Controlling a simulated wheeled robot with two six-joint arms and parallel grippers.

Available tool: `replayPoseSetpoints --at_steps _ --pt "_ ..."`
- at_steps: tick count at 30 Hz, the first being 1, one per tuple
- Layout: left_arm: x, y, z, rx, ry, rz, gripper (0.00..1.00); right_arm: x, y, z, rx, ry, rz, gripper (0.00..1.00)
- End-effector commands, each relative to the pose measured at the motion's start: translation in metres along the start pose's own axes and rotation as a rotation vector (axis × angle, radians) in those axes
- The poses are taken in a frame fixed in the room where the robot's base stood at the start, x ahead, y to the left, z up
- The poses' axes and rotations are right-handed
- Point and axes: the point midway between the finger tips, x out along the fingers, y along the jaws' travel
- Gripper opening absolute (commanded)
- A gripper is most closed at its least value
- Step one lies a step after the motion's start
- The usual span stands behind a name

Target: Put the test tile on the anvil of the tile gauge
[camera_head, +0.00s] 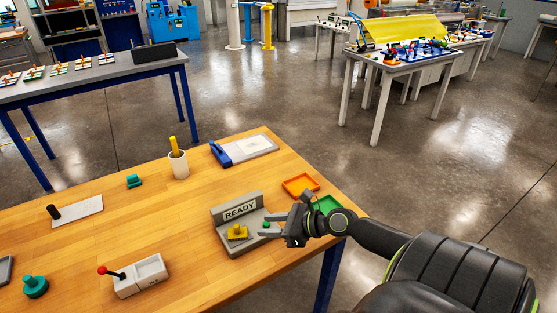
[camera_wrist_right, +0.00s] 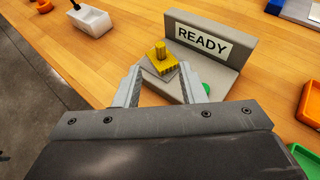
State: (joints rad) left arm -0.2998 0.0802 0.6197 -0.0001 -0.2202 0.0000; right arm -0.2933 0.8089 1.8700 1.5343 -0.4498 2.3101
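The tile gauge (camera_head: 254,212) is a grey stepped block with a READY sign on its upright back, at the front right of the wooden table. A yellow tile with a knob (camera_head: 237,232), seemingly the test tile, lies on a raised grey pad of the gauge, seemingly the anvil. The gauge also shows in the right wrist view (camera_wrist_right: 228,72), with the yellow tile (camera_wrist_right: 160,66) just beyond my fingertips. My right gripper (camera_head: 262,225) is open and empty, its fingers apart over the gauge's right part; it also shows in the right wrist view (camera_wrist_right: 160,70). My left gripper is out of view.
An orange tray (camera_head: 300,185) and a green tray (camera_head: 327,204) lie behind and right of the gauge. A white box with a red-knobbed lever (camera_head: 140,276) stands to the left. A cup (camera_head: 179,165) and teal knobbed pieces (camera_head: 35,286) stand elsewhere.

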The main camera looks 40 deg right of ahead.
Motion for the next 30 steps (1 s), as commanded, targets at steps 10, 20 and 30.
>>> replayPoseSetpoints --at_steps 10,20,30 --pt "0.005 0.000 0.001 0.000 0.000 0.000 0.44 -0.023 0.000 0.000 -0.001 0.001 0.000 0.37" --pt "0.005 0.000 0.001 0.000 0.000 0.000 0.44 -0.024 0.000 0.000 0.000 0.000 0.000 0.37" --pt "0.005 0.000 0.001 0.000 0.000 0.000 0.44 -0.023 0.004 -0.002 -0.025 0.004 0.008 0.37"
